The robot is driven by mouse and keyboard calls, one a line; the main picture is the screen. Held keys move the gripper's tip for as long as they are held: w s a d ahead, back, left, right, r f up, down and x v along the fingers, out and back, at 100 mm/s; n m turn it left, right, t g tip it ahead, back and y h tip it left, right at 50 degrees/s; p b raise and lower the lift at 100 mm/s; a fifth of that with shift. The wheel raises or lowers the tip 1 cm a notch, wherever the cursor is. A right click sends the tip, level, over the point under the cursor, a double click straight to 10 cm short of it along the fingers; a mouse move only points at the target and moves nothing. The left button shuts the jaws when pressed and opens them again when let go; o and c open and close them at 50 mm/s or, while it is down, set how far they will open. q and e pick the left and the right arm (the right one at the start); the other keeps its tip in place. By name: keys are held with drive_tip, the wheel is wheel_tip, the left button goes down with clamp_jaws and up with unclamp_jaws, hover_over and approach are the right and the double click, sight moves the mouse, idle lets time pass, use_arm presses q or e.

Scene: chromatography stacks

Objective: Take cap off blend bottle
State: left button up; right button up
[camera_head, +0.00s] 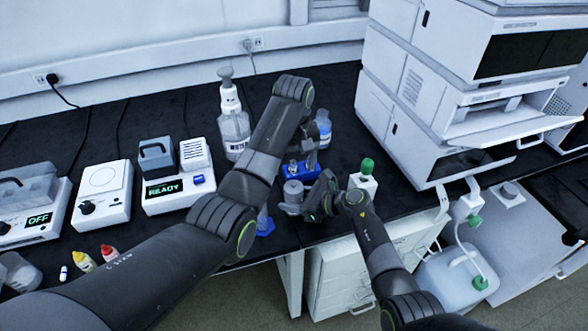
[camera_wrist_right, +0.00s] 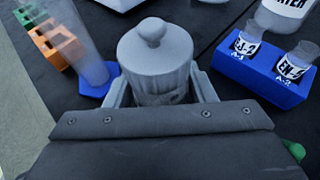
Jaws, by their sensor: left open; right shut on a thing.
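A grey lidded bottle (camera_head: 292,192) stands near the front edge of the bench. In the right wrist view it is a ribbed grey vessel (camera_wrist_right: 160,80) with a round knob on its domed cap (camera_wrist_right: 154,42); the cap is on. Its label is mostly hidden, so I cannot confirm it is the blend bottle. My right gripper (camera_head: 308,204) is shut on its body, with one finger on each side in the wrist view (camera_wrist_right: 160,98). My left gripper (camera_head: 303,160) is open above and behind the bottle, partly hidden by its own arm.
A blue rack (camera_wrist_right: 265,75) with labelled vials stands close behind the bottle. A blue-footed cylinder (camera_wrist_right: 98,86) is beside it. A pump bottle (camera_head: 233,125) and instruments stand behind and left.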

sight(294, 183)
use_arm(q)
drive_tip(key=m, duration=0.3)
drive_tip(key=r+m, duration=0.1)
drive_tip(key=m, duration=0.2)
drive_tip(key=shift+r, duration=0.15)
drive_tip(key=m, duration=0.2)
drive_tip(key=r+m, duration=0.1)
drive_tip(key=m, duration=0.1)
drive_tip(key=shift+m, duration=0.3)
wheel_tip(294, 183, down, 10)
drive_tip(key=m, duration=1.1)
drive_tip(key=shift+d+r, duration=0.1)
drive_tip(key=c, duration=1.2)
